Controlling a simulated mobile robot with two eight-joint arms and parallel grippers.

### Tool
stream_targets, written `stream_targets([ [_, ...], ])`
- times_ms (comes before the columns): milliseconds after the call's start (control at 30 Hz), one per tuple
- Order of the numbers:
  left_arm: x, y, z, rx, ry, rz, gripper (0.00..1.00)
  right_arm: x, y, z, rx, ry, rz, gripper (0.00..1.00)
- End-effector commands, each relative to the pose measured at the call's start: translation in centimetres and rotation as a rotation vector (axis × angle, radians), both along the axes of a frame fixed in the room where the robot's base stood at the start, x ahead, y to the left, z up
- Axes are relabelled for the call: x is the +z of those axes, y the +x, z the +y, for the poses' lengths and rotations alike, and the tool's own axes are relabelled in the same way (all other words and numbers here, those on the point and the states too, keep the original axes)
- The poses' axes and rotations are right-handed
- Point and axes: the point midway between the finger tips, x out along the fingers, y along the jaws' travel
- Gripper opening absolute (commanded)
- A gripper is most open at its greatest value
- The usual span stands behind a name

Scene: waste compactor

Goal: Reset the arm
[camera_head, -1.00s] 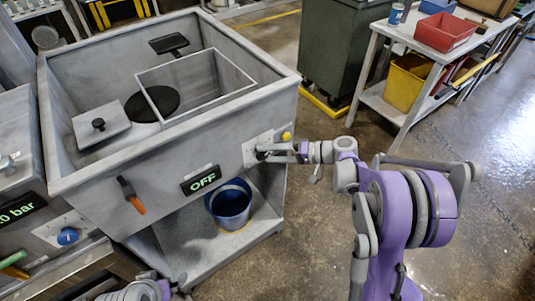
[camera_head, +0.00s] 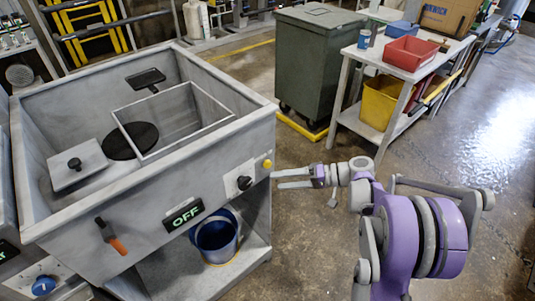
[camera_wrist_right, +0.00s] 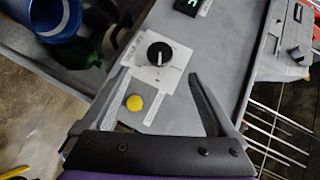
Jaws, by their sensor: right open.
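My right gripper (camera_head: 293,179) is open and empty in the head view, just right of the compactor's front panel and apart from the knob. The purple right arm comes in from the lower right. In the right wrist view the two fingers of the gripper (camera_wrist_right: 160,90) stand wide apart, with the black knob (camera_wrist_right: 159,54) and the yellow button (camera_wrist_right: 134,102) in sight between them. In the head view the knob (camera_head: 244,183) and yellow button (camera_head: 267,164) sit on the panel's right end. The display (camera_head: 184,214) reads OFF. My left gripper is not in view.
The grey compactor (camera_head: 150,235) fills the left, with an orange-handled lever (camera_head: 110,236) on its front and a blue bucket (camera_head: 215,240) on its shelf. A green bin (camera_head: 312,60) stands behind. A table with a red tray (camera_head: 411,53) stands at the back right. The floor between is open.

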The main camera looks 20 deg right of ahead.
Motion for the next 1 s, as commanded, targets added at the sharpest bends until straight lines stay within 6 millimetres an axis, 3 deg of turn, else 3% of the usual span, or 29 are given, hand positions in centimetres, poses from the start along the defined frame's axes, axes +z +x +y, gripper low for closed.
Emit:
stream_targets([
  [200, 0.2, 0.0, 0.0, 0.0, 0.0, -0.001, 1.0, 0.2, -0.2, 0.6, 0.002, -0.014, 0.013, 0.92],
  [367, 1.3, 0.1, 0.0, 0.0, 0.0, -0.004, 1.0, 1.2, -2.0, 4.0, 0.005, -0.127, 0.102, 0.92],
  [500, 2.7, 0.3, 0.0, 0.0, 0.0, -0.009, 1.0, 2.0, -5.7, 7.5, -0.001, -0.316, 0.205, 0.92],
  [667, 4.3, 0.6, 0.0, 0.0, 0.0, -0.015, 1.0, 2.5, -10.8, 9.7, -0.022, -0.551, 0.265, 0.92],
  [800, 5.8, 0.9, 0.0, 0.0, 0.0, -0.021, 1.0, 3.0, -15.2, 9.9, -0.046, -0.761, 0.264, 0.92],
  [1000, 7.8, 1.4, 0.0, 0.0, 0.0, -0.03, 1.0, 3.6, -20.1, 8.7, -0.088, -1.025, 0.177, 0.92],
])
